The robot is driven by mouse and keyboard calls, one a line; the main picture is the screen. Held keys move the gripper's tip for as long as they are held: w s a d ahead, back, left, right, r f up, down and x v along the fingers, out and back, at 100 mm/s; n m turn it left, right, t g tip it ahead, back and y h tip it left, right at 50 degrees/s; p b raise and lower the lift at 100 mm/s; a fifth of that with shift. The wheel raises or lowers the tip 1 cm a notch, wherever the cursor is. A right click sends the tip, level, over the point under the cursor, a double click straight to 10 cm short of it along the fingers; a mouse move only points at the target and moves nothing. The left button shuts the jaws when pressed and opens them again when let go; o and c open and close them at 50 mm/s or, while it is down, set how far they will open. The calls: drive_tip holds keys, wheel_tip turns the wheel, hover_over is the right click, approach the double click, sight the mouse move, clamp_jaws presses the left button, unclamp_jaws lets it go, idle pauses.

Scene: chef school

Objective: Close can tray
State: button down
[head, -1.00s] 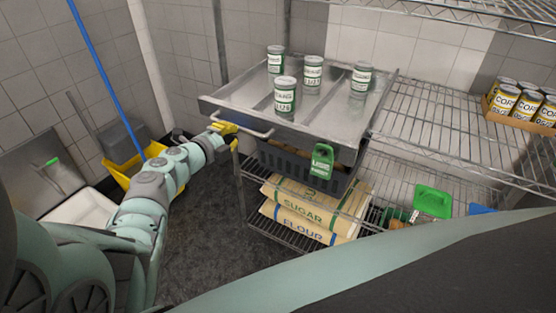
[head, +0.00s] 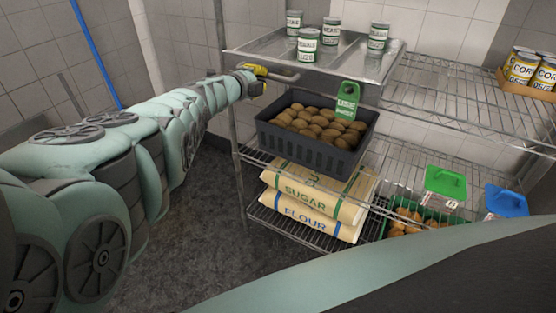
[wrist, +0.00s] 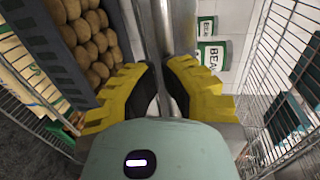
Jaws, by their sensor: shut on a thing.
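The can tray (head: 330,61) is a shallow metal drawer on the upper level of the wire rack, with several green-and-white cans (head: 307,45) standing in it. Its bar handle (head: 284,77) runs along the front edge at the left. My gripper (head: 258,80), with yellow fingers, is at the left end of the handle. In the wrist view the fingers (wrist: 162,88) close from both sides around a metal bar (wrist: 160,50), which I take as the handle. Cans also show in the wrist view (wrist: 212,55). The tray's back edge is hard to make out.
A dark crate of potatoes (head: 260,132) sits below the tray. Sugar and flour sacks (head: 318,194) lie lower. Boxed corn cans (head: 524,70) stand right. The dark floor (head: 190,235) is open.

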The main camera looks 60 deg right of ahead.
drive_tip(key=shift+d+f+b, duration=0.1)
drive_tip(key=shift+d+b, duration=0.4)
drive_tip(key=shift+b, duration=0.15)
